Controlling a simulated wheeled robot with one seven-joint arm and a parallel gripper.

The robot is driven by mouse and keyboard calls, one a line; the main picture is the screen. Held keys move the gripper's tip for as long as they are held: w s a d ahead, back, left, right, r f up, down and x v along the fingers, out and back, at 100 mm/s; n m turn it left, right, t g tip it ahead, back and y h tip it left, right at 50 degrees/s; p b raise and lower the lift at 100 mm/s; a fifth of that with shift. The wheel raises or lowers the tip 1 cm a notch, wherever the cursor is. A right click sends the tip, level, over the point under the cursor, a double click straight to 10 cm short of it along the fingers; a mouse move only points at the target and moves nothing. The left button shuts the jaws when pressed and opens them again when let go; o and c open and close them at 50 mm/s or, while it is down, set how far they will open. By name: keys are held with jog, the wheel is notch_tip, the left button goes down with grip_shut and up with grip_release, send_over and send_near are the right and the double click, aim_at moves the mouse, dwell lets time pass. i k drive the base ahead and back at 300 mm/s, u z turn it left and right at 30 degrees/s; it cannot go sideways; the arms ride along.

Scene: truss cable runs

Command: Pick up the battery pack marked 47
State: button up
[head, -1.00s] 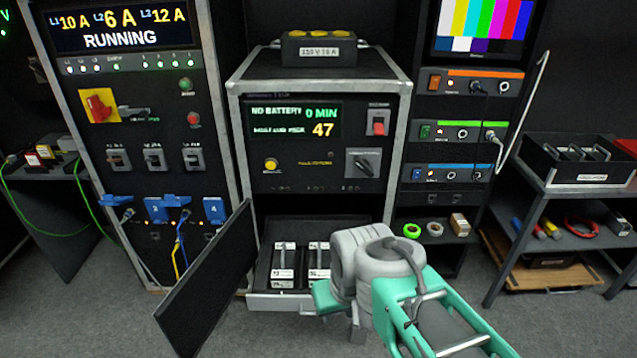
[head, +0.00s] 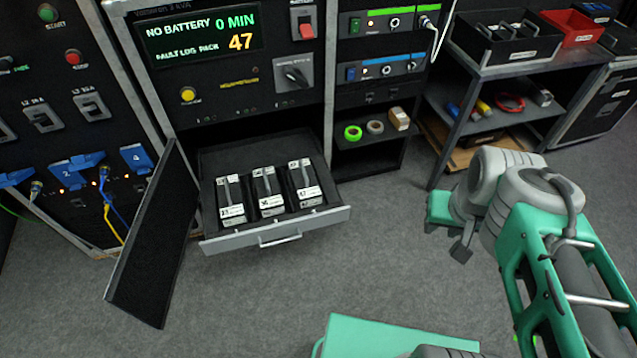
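Three dark battery packs with grey handles and white labels stand side by side in the open drawer (head: 222,243). The left pack (head: 230,200) and middle pack (head: 268,192) carry small labels whose numbers are hard to read. The right pack (head: 303,184) has a label that seems to read 47. The display (head: 200,37) above says "NO BATTERY 0 MIN" and "FAULT LOG PACK 47". My gripper (head: 447,238) is over the floor to the right of the drawer, apart from the packs.
An open dark door panel (head: 150,245) stands left of the drawer. A shelf on the right holds a black bin (head: 505,45) and a red bin (head: 575,28). Tape rolls (head: 353,132) lie in the rack beside the drawer. The floor in front of the drawer is clear.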

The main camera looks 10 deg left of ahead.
aim_at(308, 192)
jog(key=z, duration=0.15)
jog(key=k, duration=0.85)
jog(key=u, duration=1.2)
jog(key=i, duration=0.45)
jog(key=z, duration=0.1)
